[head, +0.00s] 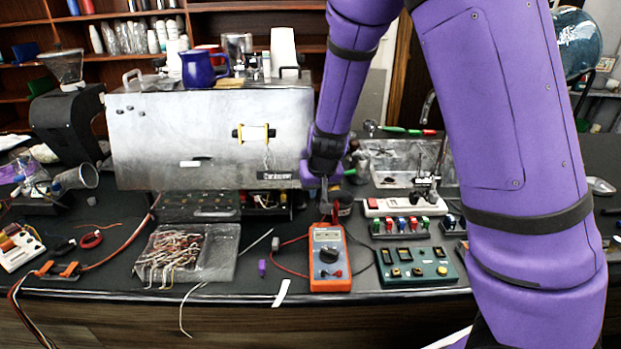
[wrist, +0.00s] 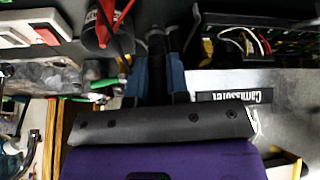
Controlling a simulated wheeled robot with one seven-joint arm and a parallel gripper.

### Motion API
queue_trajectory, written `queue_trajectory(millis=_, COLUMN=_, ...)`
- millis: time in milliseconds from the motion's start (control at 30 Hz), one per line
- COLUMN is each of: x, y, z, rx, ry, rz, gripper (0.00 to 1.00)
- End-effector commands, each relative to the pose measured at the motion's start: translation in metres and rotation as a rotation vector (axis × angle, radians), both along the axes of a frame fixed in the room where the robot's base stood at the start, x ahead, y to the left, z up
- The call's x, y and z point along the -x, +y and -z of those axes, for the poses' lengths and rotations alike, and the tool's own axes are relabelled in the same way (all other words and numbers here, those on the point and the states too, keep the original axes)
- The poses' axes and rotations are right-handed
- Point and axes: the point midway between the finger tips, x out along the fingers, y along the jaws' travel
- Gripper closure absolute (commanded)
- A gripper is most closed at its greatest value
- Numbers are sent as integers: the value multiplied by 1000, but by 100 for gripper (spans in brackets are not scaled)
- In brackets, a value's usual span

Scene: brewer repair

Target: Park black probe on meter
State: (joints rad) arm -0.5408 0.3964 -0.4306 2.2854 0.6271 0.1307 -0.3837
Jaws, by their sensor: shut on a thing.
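The orange meter (head: 329,258) lies near the front edge of the bench in the head view, with a dark dial and a screen at its top. A red lead (head: 290,268) runs from its left side and a dark lead (head: 358,240) shows at its right. My gripper (head: 325,188) is above and behind the meter, pointing down. In the wrist view my gripper (wrist: 157,55) is shut on a dark, slender thing between its blue-sided fingers, likely the black probe (wrist: 157,45). Its tip is not clear.
The metal brewer (head: 205,135) stands behind and left, with an open lower bay. A bag of wires (head: 188,252) lies left of the meter. A green button board (head: 416,265) and a power strip (head: 400,206) lie to the right.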

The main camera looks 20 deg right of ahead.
Motion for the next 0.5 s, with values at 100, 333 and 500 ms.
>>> queue_trajectory(millis=100, x=0, y=0, z=3, rx=0, ry=1, rz=1, gripper=100)
queue_trajectory(millis=333, x=0, y=-1, z=19, rx=0, ry=2, rz=3, gripper=100)
queue_trajectory(millis=500, x=0, y=-1, z=34, rx=0, ry=3, rz=2, gripper=100)
